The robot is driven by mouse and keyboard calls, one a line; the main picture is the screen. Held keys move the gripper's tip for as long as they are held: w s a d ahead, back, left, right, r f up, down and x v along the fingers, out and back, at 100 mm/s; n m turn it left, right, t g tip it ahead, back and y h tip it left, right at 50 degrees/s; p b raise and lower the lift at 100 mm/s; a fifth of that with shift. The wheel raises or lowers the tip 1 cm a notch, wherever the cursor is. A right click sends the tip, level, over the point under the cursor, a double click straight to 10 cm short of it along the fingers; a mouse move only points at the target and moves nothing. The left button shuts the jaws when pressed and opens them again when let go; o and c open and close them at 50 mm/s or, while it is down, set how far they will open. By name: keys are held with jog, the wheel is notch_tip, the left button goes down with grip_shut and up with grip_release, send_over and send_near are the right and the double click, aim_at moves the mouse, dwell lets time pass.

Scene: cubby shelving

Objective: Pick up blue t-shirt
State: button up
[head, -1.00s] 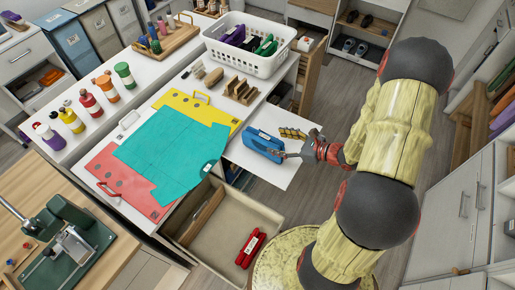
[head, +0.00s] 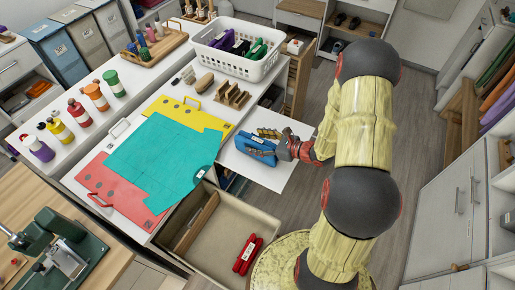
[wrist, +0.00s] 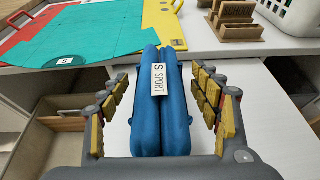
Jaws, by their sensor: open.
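The blue t-shirt (head: 248,149) is folded into a thick bundle on a white pull-out shelf (head: 232,163). In the wrist view the blue t-shirt (wrist: 147,125) stands upright as two rolls side by side, with a white "S SPORT" label facing me. My gripper (head: 264,143) is at the shirt. In the wrist view my gripper (wrist: 163,85) is open, with a yellow-padded finger on each side of the shirt. A gap shows between the shirt and each finger.
A teal shirt (head: 160,155) lies flat over red (head: 110,185) and yellow (head: 195,115) boards on the counter. A wooden holder (head: 233,95) and a white basket (head: 240,67) stand behind. An open drawer (head: 225,220) with a red item is in front of the shelf.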

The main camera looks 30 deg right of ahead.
jog(key=shift+c, duration=1)
jog(key=c, duration=1.1)
jog(key=shift+c, duration=0.2)
